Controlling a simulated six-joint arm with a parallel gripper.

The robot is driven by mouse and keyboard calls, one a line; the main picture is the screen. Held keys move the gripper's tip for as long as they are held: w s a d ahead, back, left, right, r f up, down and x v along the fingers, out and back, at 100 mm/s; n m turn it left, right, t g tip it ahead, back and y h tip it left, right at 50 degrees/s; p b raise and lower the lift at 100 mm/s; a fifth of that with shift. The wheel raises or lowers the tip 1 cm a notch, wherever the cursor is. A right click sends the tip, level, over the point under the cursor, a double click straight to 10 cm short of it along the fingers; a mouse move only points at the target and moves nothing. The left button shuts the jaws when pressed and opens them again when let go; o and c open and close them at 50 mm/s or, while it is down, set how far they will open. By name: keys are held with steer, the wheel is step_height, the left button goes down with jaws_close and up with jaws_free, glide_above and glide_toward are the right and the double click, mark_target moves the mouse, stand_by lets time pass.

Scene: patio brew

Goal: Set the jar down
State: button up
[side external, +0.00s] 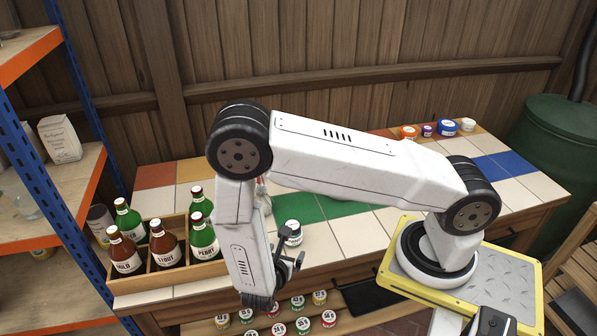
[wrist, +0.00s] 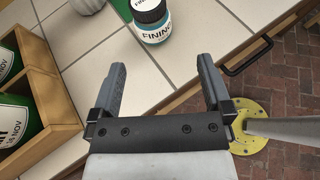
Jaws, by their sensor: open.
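A small jar with a dark band, a white label reading "FINING" and a teal lower edge (wrist: 152,22) stands upright on the pale table tiles in the wrist view. It also shows in the side view (side external: 293,232), close to the front edge of the tiled table (side external: 320,240). My gripper (wrist: 162,68) is open, with nothing between its fingers. The jar stands apart from it, beyond the fingertips. In the side view my gripper (side external: 291,259) hangs low by the table's front edge, just below the jar in the picture.
A wooden crate (side external: 177,277) with several brown and green bottles stands left of my arm. Several small lidded jars (side external: 301,302) sit on a lower shelf. More jars (side external: 446,127) stand at the table's back right. A green barrel (side external: 556,150) is at right. A shelving rack (side external: 70,190) is at left.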

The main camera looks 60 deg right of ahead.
step_height(320, 180, up, 19)
steer(key=s+m+y, duration=0.2)
steer(key=m+y, duration=1)
steer(key=m, duration=0.8)
steer(key=shift+s+d+m+g+y, duration=0.15)
steer(key=shift+m+g+y, duration=0.15)
